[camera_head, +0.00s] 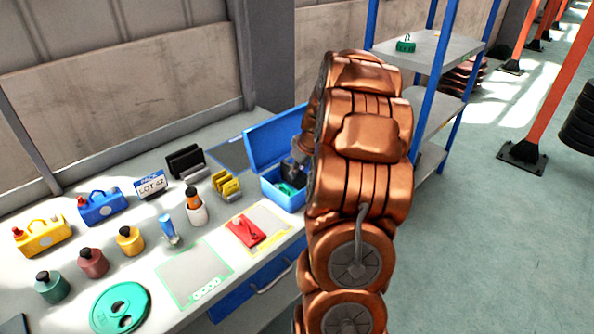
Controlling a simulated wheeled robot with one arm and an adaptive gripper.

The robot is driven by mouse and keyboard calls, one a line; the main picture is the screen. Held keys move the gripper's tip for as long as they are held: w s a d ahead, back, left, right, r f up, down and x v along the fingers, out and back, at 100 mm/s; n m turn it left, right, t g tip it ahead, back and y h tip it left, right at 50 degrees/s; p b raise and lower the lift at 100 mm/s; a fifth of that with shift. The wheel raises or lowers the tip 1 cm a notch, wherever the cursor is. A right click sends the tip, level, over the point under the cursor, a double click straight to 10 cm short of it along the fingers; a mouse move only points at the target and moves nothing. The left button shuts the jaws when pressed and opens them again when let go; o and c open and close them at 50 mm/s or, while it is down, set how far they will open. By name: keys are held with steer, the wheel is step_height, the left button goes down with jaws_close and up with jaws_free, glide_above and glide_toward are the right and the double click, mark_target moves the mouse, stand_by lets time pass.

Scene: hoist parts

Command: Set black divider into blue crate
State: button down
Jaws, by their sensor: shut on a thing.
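The blue crate (283,196) stands at the right end of the bench, with a tall blue panel (275,139) raised at its back. My gripper (291,170) reaches down over the crate's opening and is shut on a dark piece, seemingly the black divider. The gripper and the piece are small, dark and partly covered by my copper arm, so I cannot tell the piece's outline or whether it touches the crate floor. Something green (285,188) shows inside the crate. Other black upright plates (185,160) stand in a rack to the left.
Yellow plates (226,184) in a rack, a red part (245,231) on a mat, an orange-topped bottle (195,206) and a blue bottle (168,230) stand left of the crate. A blue-posted shelf (416,50) is behind my arm. Open floor lies at right.

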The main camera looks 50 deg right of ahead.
steer(key=shift+f, duration=0.25)
steer(key=c, duration=1.1)
jaws_free()
steer(key=shift+o, duration=0.4)
steer(key=o, duration=0.3)
steer(key=shift+r, duration=0.15)
steer(key=shift+r+b, duration=0.4)
steer(key=shift+r, duration=3.95)
steer(key=shift+a, duration=0.1)
